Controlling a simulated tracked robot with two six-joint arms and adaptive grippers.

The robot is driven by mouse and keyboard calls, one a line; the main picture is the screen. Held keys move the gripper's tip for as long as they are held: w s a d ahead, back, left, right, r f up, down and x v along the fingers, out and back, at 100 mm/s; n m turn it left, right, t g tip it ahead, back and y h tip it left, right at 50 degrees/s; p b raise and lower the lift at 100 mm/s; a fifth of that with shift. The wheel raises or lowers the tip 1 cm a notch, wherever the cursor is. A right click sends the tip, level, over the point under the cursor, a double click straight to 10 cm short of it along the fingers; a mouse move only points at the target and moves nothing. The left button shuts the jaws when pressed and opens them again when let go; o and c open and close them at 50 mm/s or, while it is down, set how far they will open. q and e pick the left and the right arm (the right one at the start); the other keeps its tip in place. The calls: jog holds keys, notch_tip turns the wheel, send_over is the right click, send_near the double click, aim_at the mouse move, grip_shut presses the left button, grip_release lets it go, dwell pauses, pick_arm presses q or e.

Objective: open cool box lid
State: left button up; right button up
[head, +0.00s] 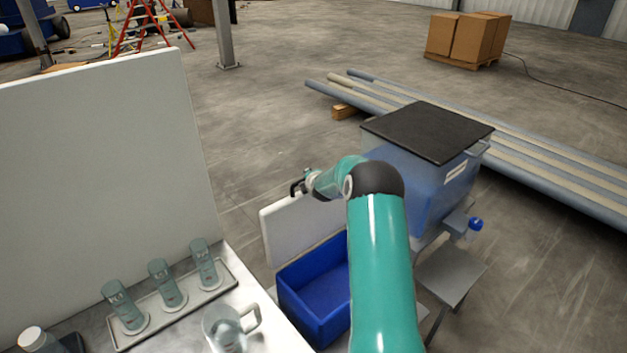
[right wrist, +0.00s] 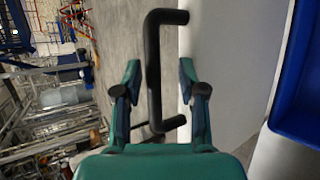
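The cool box (head: 315,318) is a blue open-topped box on the floor side beyond the bench. Its white lid (head: 295,228) stands raised at the box's far left side, and the blue inside shows. A black bar handle (right wrist: 153,70) sticks out from the lid, which also shows in the right wrist view (right wrist: 225,70). My right gripper (right wrist: 159,76) is open, with the handle between its fingers and a gap on both sides. In the head view, my right gripper (head: 305,184) is small and partly hidden by its arm. My left gripper is in neither view.
A bench with a tray (head: 118,338) of several glass vessels and a glass jug (head: 224,330) is at lower left, below a white panel (head: 105,150). A blue tank (head: 440,190) with a dark cover stands right of the box. Pipes (head: 545,160) lie behind.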

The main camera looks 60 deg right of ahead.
jog(key=shift+w+a+f, duration=0.1)
jog(key=shift+w+f, duration=0.05)
jog(key=v, duration=1.2)
